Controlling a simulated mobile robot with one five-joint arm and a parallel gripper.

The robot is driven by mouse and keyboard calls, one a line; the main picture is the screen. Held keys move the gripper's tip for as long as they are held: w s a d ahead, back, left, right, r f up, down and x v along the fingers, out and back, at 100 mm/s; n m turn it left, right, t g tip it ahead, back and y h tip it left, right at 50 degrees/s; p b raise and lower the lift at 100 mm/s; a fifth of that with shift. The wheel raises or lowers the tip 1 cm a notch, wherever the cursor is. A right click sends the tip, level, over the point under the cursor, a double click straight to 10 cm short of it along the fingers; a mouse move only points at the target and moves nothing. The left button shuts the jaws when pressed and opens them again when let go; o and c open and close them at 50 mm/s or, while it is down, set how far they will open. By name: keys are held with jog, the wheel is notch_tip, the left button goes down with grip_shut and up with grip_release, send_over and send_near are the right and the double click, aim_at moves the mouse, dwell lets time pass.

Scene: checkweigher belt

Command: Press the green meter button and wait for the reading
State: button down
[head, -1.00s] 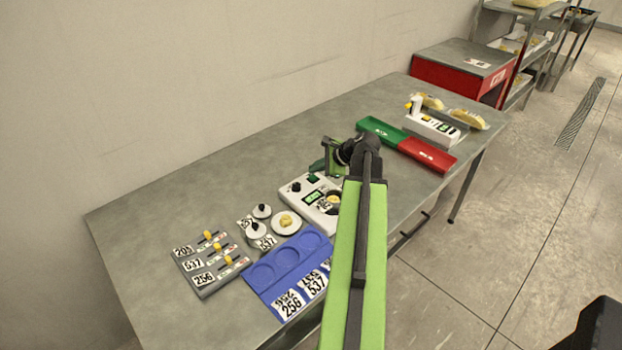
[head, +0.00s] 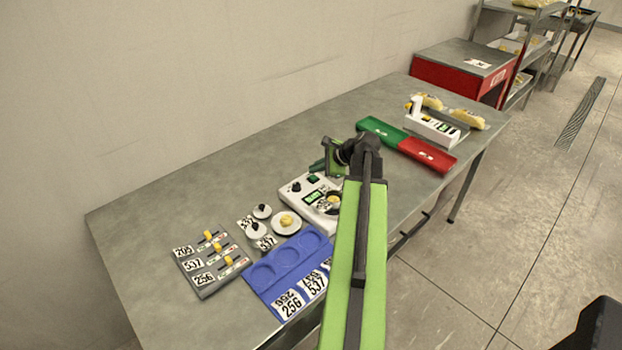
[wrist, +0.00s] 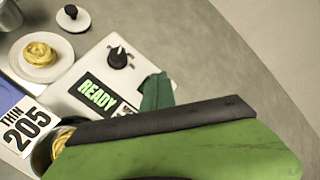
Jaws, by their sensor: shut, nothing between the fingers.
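The white meter (head: 300,198) stands on the grey table, with a black knob (head: 296,187), a small green button (head: 313,178) and a lit green display (head: 316,197). The display reads READY in the wrist view (wrist: 97,95). A yellow nest lies in a round pan (head: 328,204) on the meter. My gripper (head: 319,166) is shut and empty, close to the button's far side. In the wrist view a dark green tip (wrist: 157,92) shows beside the knob; my green and black gripper body covers much of the meter. I cannot tell whether the tip touches the button.
Left of the meter are a white plate (head: 286,223) with a yellow nest, small weights (head: 262,211), a blue tray (head: 262,291) and a slider board (head: 204,284). Green (head: 381,131) and red (head: 428,155) trays lie farther right. The table's left end is clear.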

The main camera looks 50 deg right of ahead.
aim_at(316, 178)
jog(key=shift+f, duration=0.15)
jog(key=shift+f+b, duration=0.25)
jog(key=shift+b, duration=0.15)
jog(key=shift+f+b, duration=0.45)
jog(key=shift+b, duration=0.05)
dwell(0.4)
jog(key=shift+r, duration=0.15)
jog(key=shift+r+p, duration=0.7)
jog(key=shift+p, duration=0.2)
notch_tip(316, 178, up, 5)
jog(key=p, duration=0.5)
jog(key=shift+r, duration=0.1)
